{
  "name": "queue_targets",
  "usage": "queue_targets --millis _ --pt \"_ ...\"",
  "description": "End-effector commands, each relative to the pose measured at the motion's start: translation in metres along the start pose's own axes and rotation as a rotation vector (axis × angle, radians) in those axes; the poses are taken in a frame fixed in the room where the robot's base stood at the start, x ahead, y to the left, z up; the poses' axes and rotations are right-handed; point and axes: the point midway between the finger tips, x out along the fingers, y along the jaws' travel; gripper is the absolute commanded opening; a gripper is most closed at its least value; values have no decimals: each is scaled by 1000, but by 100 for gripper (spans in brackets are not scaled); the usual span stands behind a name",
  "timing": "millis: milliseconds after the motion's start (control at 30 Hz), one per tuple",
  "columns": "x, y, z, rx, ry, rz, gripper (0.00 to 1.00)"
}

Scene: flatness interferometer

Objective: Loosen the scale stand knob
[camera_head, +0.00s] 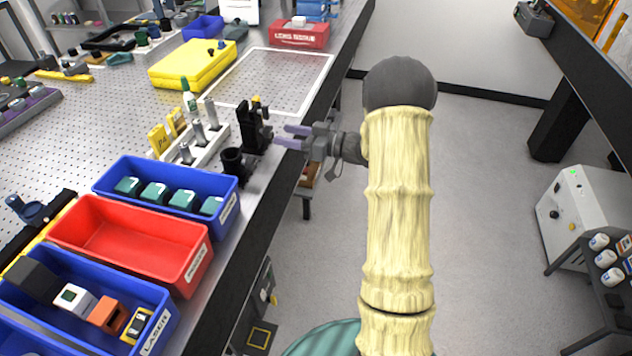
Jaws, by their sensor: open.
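A black upright stand (250,128), which looks like the scale stand, is near the right edge of the perforated metal table. Its knob is too small to tell apart from the dark body. My gripper (282,136) reaches in from the right with its two purple fingers pointing left at the stand. The fingers are open with nothing seen between them. Their tips are just right of the stand, and I cannot tell whether they touch it.
A black cup-like holder (233,162) and a block with metal posts (197,145) stand beside it. Blue (226,203) and red (190,268) bins line the table's near edge. A yellow case (193,65) lies farther back.

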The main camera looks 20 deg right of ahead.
Motion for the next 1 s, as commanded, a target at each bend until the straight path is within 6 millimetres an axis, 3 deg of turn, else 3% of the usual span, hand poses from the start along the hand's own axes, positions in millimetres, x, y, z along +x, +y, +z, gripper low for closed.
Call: queue_targets --millis 867,1000 --pt "-142 0 0 -3 0 4 50" --pt "-121 6 -16 -50 -38 94 50"
